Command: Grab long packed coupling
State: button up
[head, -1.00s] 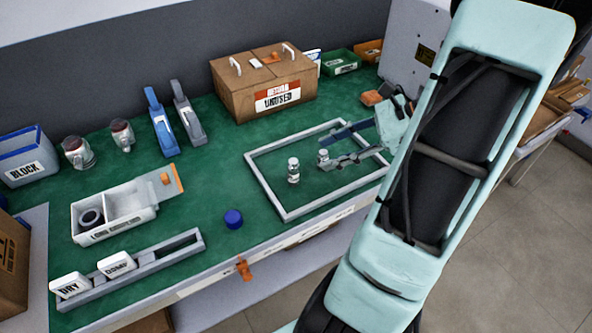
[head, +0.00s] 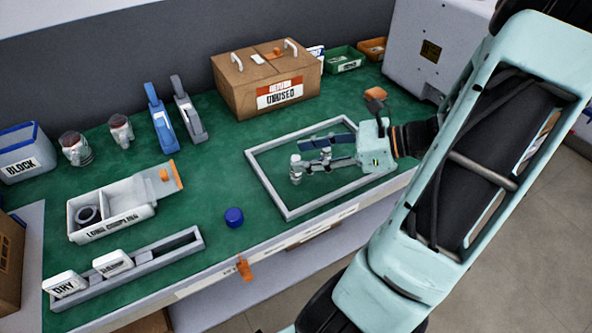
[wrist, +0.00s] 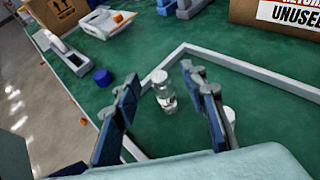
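An open tray (head: 110,235) labelled "LONG COUPLING" stands at the left of the green bench in the head view, with a dark grey ring (head: 87,214) in its left compartment and the right one empty. Two small, pale, capped cylinders stand inside the grey rectangular frame. The nearer cylinder (wrist: 165,92) is upright between my gripper's fingers in the wrist view, with gaps on both sides. The other (wrist: 230,118) is partly hidden by the right finger. I cannot tell whether either is a coupling. My gripper (head: 302,156) is open and empty, low over the frame.
The raised grey frame (head: 288,213) surrounds the cylinders. A blue cap (head: 234,217) sits left of it. A brown "UNUSED" box (head: 235,92), blue and grey stands (head: 160,118) and two jars (head: 75,148) stand behind. A slotted rail (head: 160,258) holds labelled white blocks.

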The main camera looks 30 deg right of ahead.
aim_at(298, 158)
jog(key=shift+x, duration=1.5)
jog(key=shift+s+f, duration=0.1)
jog(key=shift+f, duration=0.05)
jog(key=shift+c, duration=0.4)
grip_shut()
